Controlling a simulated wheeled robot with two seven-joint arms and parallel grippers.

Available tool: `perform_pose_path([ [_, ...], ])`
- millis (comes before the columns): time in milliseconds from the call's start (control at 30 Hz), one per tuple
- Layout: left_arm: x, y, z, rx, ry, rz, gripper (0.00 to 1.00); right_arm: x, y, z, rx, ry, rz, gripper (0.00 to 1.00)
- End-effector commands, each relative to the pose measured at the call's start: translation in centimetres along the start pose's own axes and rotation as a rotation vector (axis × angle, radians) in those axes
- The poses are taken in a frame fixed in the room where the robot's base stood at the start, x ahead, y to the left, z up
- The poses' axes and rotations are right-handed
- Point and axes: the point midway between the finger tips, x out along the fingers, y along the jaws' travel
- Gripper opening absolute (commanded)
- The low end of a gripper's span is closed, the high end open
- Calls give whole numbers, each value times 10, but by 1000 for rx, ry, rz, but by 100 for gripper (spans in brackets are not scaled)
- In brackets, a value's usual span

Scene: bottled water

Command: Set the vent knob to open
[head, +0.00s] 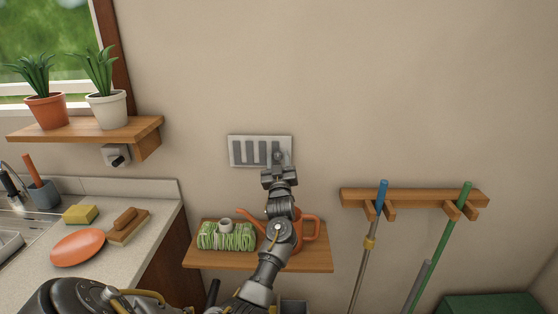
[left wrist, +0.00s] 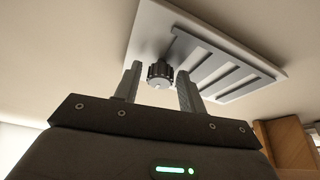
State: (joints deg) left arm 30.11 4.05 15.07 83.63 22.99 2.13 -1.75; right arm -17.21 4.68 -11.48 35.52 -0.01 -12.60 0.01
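The vent (head: 246,152) is a light grey plate with dark vertical slots on the wall. It also shows in the left wrist view (left wrist: 225,70). Its vent knob (left wrist: 160,74) is dark, round and ridged with a pale face, at one end of the plate beside the slots. My left gripper (head: 278,166) is at the right end of the vent and mostly hides the knob in the head view. In the left wrist view, the left gripper (left wrist: 158,82) is open, with one finger on each side of the knob and visible gaps. My right gripper is not in view.
Below the vent, a wooden shelf (head: 210,262) holds a green-and-white bundle (head: 225,237) and an orange watering can (head: 306,228), partly behind my left arm. A rack (head: 415,197) with long-handled tools is at the right. A counter and plant shelf stand left. The wall above is clear.

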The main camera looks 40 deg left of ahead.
Motion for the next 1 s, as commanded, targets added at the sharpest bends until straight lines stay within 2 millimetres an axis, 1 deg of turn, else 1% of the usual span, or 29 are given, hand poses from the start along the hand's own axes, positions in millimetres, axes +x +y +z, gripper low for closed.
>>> perform_pose_path([
  [33,0,0,0,0,0,0,34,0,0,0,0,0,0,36],
  [200,0,0,0,0,0,0,11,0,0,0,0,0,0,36],
  [300,0,0,0,0,0,0,0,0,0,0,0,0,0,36],
  [500,-1,2,1,-1,0,1,0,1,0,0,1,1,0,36],
  [567,-1,7,3,-2,-1,1,0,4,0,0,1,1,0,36],
  [700,-3,24,6,-3,0,1,0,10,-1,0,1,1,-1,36],
  [967,-2,29,5,-1,-1,5,0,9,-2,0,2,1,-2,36],
  [1000,-2,30,5,-1,-1,6,28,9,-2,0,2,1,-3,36],
])
